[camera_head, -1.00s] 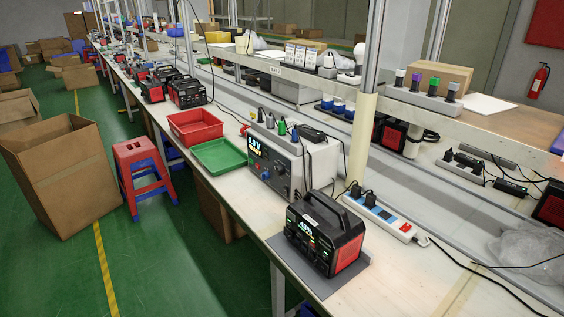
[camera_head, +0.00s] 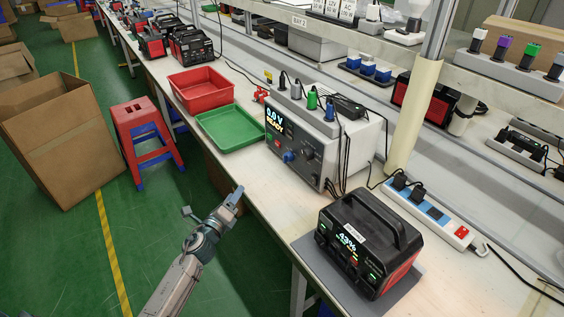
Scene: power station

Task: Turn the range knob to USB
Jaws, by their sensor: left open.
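The grey-white bench unit (camera_head: 345,150) stands on the workbench right of the green tray. Its lit display (camera_head: 276,123) reads 0.0 V READY. Its front panel carries a blue knob (camera_head: 289,156) and a dark knob (camera_head: 308,152). The lettering around them is too small to read, so I cannot tell the range knob's setting. My left gripper (camera_head: 238,194) is open and empty, in front of the bench's front edge. It is below and left of the panel, clear of both knobs. My right gripper is out of view.
A black and red power station (camera_head: 368,235) sits on a grey mat at the front right, showing 43%. A green tray (camera_head: 232,143) and a red bin (camera_head: 202,84) stand left of the unit. A power strip (camera_head: 437,222) lies behind the power station. The bench before the panel is clear.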

